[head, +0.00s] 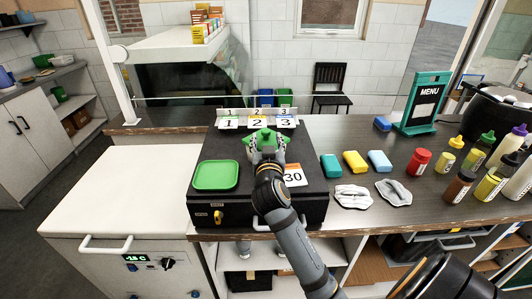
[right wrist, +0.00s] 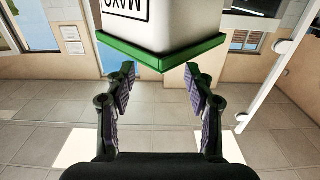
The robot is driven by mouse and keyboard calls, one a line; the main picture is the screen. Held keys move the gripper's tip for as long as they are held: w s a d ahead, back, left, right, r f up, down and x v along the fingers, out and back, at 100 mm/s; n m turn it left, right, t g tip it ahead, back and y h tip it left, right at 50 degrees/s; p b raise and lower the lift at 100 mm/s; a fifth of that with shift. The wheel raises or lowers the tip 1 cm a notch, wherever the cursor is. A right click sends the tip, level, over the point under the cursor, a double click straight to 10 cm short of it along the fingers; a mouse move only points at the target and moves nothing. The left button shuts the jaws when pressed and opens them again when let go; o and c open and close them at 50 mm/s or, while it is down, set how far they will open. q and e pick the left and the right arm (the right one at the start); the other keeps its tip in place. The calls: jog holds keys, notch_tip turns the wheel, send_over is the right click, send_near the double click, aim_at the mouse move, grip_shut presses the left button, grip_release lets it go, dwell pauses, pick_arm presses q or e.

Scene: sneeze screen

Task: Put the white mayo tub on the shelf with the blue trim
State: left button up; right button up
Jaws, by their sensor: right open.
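The white mayo tub (right wrist: 180,25) has a green lid rim (right wrist: 160,57) and a black MAYO label that reads upside down in the right wrist view. In the head view its green top (head: 262,134) shows just past my right gripper (head: 266,148), which hides most of it. My right gripper is open over the black counter unit. In the right wrist view its fingers (right wrist: 158,75) stand apart, and the tub lies ahead of them, not clearly between them. My left gripper is not in view.
A green tray (head: 216,175) and a card marked 30 (head: 293,175) lie on the black unit (head: 200,208). Number cards (head: 257,121) stand behind. A white shelf (head: 165,45) with boxes is upper left. Sponges (head: 355,161), cloths and bottles crowd the right. The white freezer top (head: 120,190) is clear.

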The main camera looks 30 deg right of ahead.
aim_at(266, 135)
jog(key=x, duration=0.5)
jog(key=shift+w+f, duration=0.2)
jog(key=shift+s+a+r, duration=0.1)
jog(key=shift+s, duration=0.05)
jog(key=shift+c, duration=1.6)
grip_shut()
